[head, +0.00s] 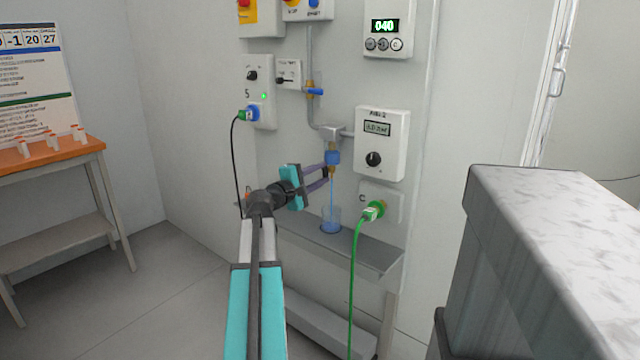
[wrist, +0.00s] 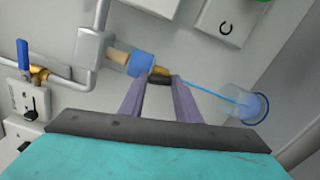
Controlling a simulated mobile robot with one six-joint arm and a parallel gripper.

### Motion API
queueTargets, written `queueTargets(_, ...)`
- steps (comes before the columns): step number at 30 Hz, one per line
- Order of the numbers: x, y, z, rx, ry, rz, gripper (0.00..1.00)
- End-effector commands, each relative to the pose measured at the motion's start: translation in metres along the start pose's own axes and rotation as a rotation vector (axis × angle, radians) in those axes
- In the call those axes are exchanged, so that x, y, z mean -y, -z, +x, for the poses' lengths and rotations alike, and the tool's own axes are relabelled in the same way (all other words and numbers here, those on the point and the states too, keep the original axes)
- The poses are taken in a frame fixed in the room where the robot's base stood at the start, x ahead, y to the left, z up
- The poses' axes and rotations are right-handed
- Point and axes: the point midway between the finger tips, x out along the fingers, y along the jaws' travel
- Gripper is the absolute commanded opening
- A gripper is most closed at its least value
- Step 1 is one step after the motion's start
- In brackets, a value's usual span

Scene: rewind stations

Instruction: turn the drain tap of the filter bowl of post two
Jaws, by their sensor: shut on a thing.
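The filter bowl (head: 332,157) is a small blue-banded cup hanging under a grey pipe fitting on the wall panel. It also shows in the wrist view (wrist: 141,64). Below it is the brass outlet with the dark drain tap (wrist: 159,79). My gripper (head: 328,175) reaches in from the left, its purple fingers shut on the tap. In the wrist view the fingers (wrist: 160,92) meet at the dark tap handle. A thin blue stream runs from the outlet into a clear beaker (head: 330,222). The fingers partly hide the tap in the head view.
The beaker stands on a grey shelf (head: 370,257). A pipe valve with a blue handle (head: 314,91) is above. A dial box (head: 382,144) and a green-cabled plug (head: 374,210) are to the right. A grey block (head: 545,230) stands at right; an orange-topped table (head: 50,157) is at left.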

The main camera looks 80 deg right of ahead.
Motion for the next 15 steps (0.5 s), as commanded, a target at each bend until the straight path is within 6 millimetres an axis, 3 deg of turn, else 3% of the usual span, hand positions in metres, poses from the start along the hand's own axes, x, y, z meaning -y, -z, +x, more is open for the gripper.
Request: queueTargets(15,0.0031,-0.0016,-0.0002,0.005,0.005,0.169,0.07)
